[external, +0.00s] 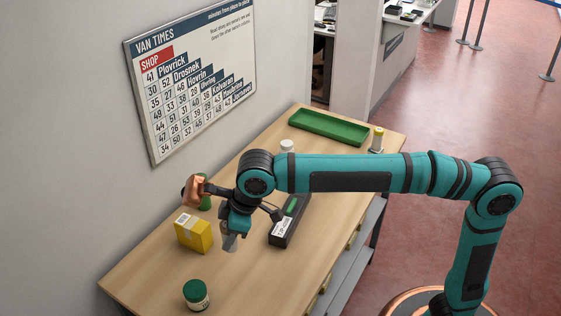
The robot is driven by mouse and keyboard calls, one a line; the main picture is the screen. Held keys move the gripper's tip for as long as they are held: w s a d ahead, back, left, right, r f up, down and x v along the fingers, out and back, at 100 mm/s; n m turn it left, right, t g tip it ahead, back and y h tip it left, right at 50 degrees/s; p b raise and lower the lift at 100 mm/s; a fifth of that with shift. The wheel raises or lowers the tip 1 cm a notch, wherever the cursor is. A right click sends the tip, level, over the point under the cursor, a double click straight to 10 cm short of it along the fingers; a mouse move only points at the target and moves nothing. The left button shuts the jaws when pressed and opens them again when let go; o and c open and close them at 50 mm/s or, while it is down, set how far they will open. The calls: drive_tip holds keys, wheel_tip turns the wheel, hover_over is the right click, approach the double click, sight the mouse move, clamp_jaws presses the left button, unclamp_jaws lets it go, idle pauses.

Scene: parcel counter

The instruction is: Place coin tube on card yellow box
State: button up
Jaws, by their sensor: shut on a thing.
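The yellow card box (195,232) stands on the wooden counter, at the left in the external view. My gripper (231,236) hangs from the wrist just right of the box and points down. It is shut on a small greyish thing, which I take for the coin tube, apart from the box in the picture. The wrist hides much of the jaws, and the held thing's outline is hard to make out. How high it hangs above the counter is not clear.
A green-lidded jar (196,294) stands at the counter's near end. A black device (289,220) lies right of my gripper. A wall with a sign (190,80) borders the left side.

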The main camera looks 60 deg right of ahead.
drive_tip(key=w+d+r, duration=0.2)
drive_tip(key=w+r, duration=0.1)
drive_tip(key=w, duration=0.6)
drive_tip(key=w+d+r, duration=0.2)
drive_tip(key=w, duration=0.7)
hover_over(183, 223)
drive_tip(key=s+d, duration=0.2)
drive_tip(key=shift+n, duration=0.3)
drive_tip(key=shift+a+f, duration=0.15)
drive_tip(key=shift+f, duration=2.3)
drive_tip(key=shift+a+f, duration=0.1)
drive_tip(key=shift+f, duration=2.3)
drive_tip(key=shift+f, duration=0.1)
drive_tip(key=o, duration=1.1)
drive_tip(key=v, duration=1.2)
drive_tip(key=shift+w+d, duration=0.1)
